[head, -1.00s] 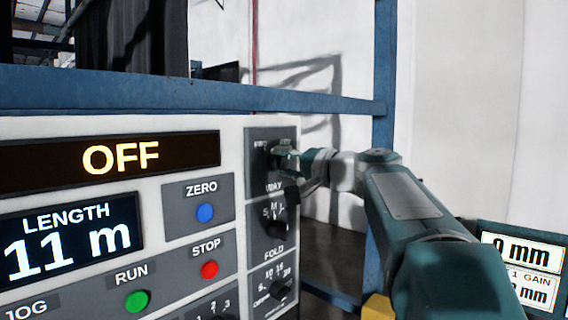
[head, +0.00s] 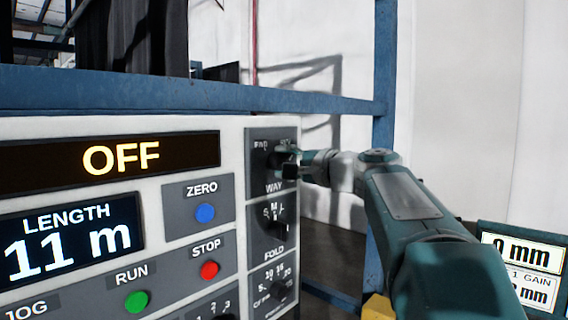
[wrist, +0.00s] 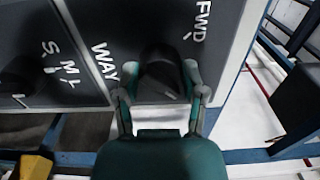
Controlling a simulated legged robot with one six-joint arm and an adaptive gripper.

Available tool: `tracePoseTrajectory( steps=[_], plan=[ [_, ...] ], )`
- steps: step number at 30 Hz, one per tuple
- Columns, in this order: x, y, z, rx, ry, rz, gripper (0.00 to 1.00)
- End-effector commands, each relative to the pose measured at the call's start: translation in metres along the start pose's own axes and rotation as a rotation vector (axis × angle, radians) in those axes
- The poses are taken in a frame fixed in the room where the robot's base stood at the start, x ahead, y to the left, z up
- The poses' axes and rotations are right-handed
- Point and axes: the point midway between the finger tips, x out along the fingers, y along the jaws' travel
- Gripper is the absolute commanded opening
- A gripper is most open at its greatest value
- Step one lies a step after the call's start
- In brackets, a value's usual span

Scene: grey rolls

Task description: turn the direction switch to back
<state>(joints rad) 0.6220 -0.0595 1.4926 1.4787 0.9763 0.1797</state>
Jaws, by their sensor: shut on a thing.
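The direction switch is a dark knob (wrist: 160,72) on the grey panel marked WAY, at the panel's upper right. In the head view the knob (head: 275,160) is partly covered by my gripper (head: 291,163). My gripper (wrist: 160,84) is shut on the knob, with one finger on each side of it in the wrist view. The FWD label (wrist: 200,20) shows beside the knob. In the head view a second label to its right is too small and partly covered to read.
To the left are the blue ZERO (head: 205,213), red STOP (head: 209,270) and green RUN (head: 137,301) buttons. A blue frame post (head: 382,60) stands behind my arm.

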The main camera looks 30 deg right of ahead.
Motion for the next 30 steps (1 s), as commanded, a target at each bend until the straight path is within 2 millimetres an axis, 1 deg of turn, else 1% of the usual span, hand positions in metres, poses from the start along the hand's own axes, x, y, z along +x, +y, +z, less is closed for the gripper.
tracePoseTrajectory(
  steps=[1, 7, 8, 9, 10, 23, 26, 29, 30],
  plan=[
    [0.001, 0.003, -0.002, 0.005, 0.001, 0.005, 0.06],
    [0.001, 0.003, -0.002, 0.006, 0.001, 0.006, 0.06],
    [0.001, 0.004, -0.002, 0.006, 0.001, 0.006, 0.58],
    [0.001, 0.004, -0.002, 0.006, 0.001, 0.006, 0.76],
    [0.001, 0.004, -0.002, 0.005, 0.001, 0.006, 0.89],
    [-0.001, 0.001, -0.001, 0.001, 0.0, 0.002, 0.89],
    [-0.009, 0.001, -0.001, 0.001, 0.003, 0.002, 0.89],
    [-0.026, 0.001, -0.002, 0.001, 0.005, 0.001, 0.89],
    [-0.034, 0.001, -0.001, 0.001, 0.005, 0.001, 0.89]
  ],
)
